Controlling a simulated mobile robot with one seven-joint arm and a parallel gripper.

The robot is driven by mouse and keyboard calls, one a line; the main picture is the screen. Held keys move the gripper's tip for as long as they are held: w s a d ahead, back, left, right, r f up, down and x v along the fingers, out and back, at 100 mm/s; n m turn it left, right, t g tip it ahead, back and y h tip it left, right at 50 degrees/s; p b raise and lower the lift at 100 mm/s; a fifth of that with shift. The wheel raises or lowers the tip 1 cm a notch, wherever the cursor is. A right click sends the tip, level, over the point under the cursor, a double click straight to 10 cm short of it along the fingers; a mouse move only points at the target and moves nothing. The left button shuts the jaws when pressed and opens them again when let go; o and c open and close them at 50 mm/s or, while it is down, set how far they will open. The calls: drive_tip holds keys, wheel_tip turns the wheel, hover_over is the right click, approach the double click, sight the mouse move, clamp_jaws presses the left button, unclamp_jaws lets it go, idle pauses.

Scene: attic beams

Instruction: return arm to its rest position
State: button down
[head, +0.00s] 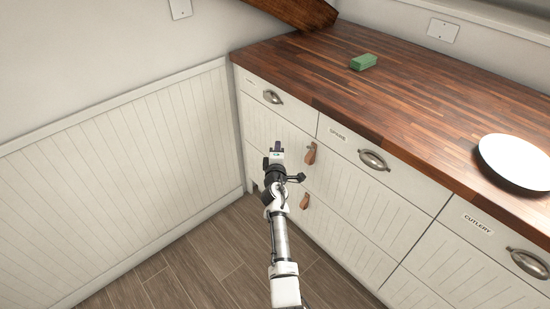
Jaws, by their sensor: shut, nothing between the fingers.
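My gripper (277,146) is at the end of my arm, which reaches up from the bottom of the head view. It is shut and empty. It appears in front of the white drawer fronts, just left of a brown leather pull (311,153). I cannot tell from this one view how far it is from the drawer front. All the drawers in view look closed.
A wooden worktop (410,110) runs above the drawers. A green block (363,62) and a white plate (516,160) lie on it. Metal cup handles (374,160) stick out from the drawers. A panelled wall (120,160) stands left; the wooden floor (185,275) is clear.

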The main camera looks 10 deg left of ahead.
drive_tip(key=shift+s+d+r+p, duration=0.1)
drive_tip(key=shift+s+p, duration=0.15)
drive_tip(key=shift+s, duration=1.15)
drive_tip(key=shift+s+d+p, duration=0.1)
drive_tip(key=shift+s+p, duration=0.15)
drive_tip(key=shift+s, duration=1.1)
